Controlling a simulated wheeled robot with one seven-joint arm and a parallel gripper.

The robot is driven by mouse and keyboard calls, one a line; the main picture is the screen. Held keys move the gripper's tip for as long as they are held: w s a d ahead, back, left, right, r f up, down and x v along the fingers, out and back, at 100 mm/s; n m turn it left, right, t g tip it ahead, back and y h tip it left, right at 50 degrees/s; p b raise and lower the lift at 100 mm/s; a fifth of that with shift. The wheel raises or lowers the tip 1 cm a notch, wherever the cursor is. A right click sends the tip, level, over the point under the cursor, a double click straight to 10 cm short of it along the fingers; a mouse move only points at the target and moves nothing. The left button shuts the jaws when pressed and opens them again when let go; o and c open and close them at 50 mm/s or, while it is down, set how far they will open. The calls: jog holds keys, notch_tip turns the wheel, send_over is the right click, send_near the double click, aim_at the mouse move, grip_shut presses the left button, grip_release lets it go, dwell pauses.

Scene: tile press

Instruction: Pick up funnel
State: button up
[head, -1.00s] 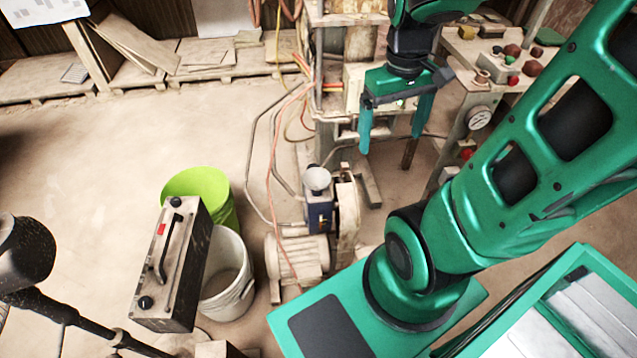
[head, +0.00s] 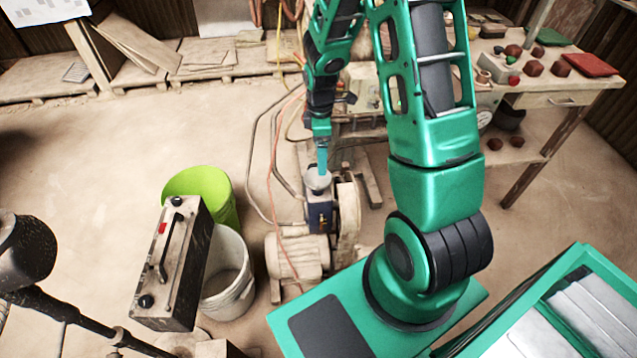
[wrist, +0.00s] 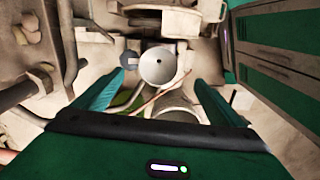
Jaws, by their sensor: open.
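The funnel (head: 317,182) is a small pale grey cone on top of the dark blue machine part (head: 320,214) in the middle of the head view.
A motor (head: 297,258) and cables stand by the funnel. A green bucket (head: 190,184), a white bucket (head: 236,292) and a dark control box (head: 172,262) are at lower left. A workbench (head: 568,96) with reddish pieces is at right.

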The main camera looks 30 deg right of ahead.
jog(key=f, duration=0.2)
send_near(318, 186)
jog(key=shift+w+a+f+n, duration=0.1)
jog(key=shift+f+n, duration=0.05)
jog(key=shift+n, duration=0.25)
jog(key=shift+f, duration=2.8)
jog(key=c, duration=1.1)
